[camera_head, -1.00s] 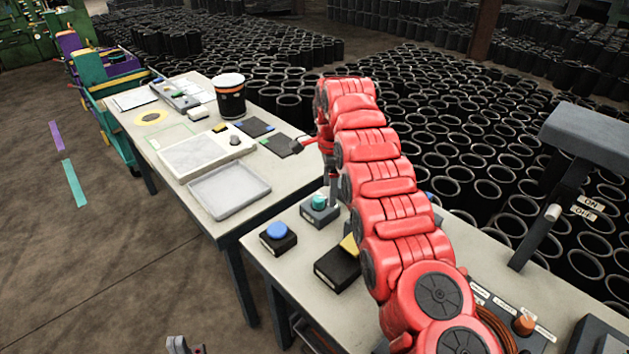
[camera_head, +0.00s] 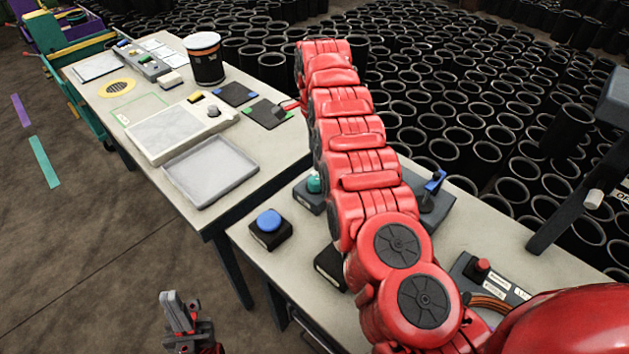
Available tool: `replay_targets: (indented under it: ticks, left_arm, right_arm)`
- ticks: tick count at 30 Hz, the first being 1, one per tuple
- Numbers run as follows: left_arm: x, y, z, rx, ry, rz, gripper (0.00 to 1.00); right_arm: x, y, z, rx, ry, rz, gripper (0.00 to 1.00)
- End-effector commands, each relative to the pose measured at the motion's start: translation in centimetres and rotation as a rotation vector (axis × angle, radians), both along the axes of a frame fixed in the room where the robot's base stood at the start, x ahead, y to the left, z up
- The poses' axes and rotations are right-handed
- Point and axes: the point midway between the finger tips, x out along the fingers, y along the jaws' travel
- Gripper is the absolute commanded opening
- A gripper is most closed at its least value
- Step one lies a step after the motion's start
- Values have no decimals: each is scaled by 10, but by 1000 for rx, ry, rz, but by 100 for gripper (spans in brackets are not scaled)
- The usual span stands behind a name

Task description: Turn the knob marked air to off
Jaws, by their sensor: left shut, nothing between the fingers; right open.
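No label reading "air" is legible in my head view. A control box (camera_head: 466,268) at the lower right carries a red knob (camera_head: 482,266) and small white labels (camera_head: 494,291) too small to read. A teal knob (camera_head: 314,184) on a dark box and a blue lever (camera_head: 435,182) on a grey box stand either side of my red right arm. That arm crosses the bench and hides part of it. My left gripper (camera_head: 180,308) is shut and empty, low on the left, over the floor and clear of the bench.
A blue button (camera_head: 268,221) on a black box sits near the bench's front edge. The far table (camera_head: 118,122) holds a grey tray (camera_head: 210,172) and a black canister (camera_head: 205,60). A dark post (camera_head: 568,205) rises at right. Black sleeves (camera_head: 470,125) crowd the floor behind.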

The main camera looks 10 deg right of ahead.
Motion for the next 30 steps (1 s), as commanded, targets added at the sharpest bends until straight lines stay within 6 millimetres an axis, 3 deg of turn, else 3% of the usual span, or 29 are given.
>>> replay_targets:
  ticks: [5, 12, 18, 26, 30]
  left_arm:
    - [0, 0, 17, 0, -1, 0, 0]
    - [0, 0, 15, 0, -1, 0, 0]
    - [0, 0, 12, 0, -1, 0, 0]
    - [0, 0, 13, 0, -1, 0, 0]
    - [0, 0, 13, 0, -1, 0, 0]
  right_arm:
    - [-2, -2, -41, -5, 6, 0, 80]
    - [-1, -2, -88, -4, 3, 0, 80]
    - [-1, -1, -100, -2, 3, 0, 80]
    - [-1, -1, -101, -2, 1, 0, 80]
    - [-1, -1, -100, -2, 1, 0, 58]
